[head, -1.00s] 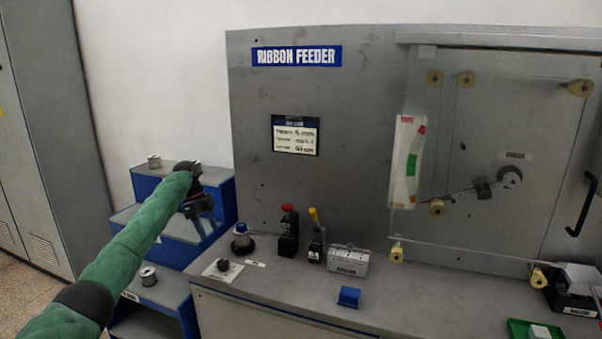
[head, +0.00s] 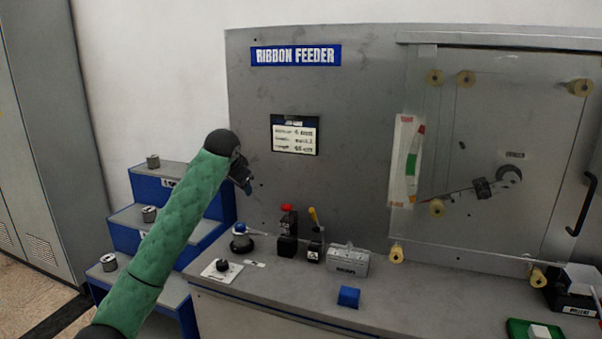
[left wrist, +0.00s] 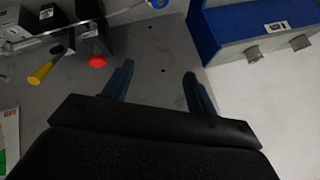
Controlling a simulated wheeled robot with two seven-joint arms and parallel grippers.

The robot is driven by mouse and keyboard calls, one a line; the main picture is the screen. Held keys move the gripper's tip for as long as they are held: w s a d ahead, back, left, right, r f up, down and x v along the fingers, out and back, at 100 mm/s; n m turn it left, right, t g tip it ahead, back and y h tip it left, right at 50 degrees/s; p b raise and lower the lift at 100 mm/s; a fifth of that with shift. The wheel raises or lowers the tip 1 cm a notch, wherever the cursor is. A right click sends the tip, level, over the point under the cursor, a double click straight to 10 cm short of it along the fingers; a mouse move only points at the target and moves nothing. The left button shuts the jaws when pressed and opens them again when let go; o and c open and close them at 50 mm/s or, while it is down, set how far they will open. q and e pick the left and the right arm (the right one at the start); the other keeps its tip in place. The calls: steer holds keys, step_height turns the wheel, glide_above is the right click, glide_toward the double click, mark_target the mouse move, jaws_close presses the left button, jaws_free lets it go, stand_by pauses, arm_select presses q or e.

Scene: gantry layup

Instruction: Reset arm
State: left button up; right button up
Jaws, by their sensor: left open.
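My left arm, in a green sleeve, reaches up from the lower left in the head view. Its left gripper (head: 246,187) hangs in front of the grey panel, above the bench and to the right of the blue stepped rack. In the left wrist view the two fingers of the left gripper (left wrist: 160,85) are spread apart with nothing between them. The grey panel surface lies behind them. My right gripper is not in view.
A blue stepped rack (head: 192,238) with several metal spools stands left of the bench. On the bench are a red-topped device (head: 288,232), a yellow-handled device (head: 315,238), a grey box (head: 348,261) and a blue block (head: 349,297).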

arm_select(q)
steer(key=s+d+f+n+g, duration=0.1)
steer(key=s+f+n+g, duration=0.1)
steer(key=s+f, duration=1.3)
steer(key=s+d+f+n+g+h, duration=0.1)
steer(key=s+f+g, duration=0.1)
steer(key=s+f, duration=1.4)
steer(key=s+d+f+n+g, duration=0.1)
steer(key=s+f, duration=1.5)
steer(key=s, duration=1.7)
steer(key=shift+s+d+n+g, duration=0.35)
steer(key=shift+n+g, duration=0.25)
steer(key=shift+n, duration=0.2)
steer(key=shift+r, duration=0.1)
steer(key=shift+c, duration=0.4)
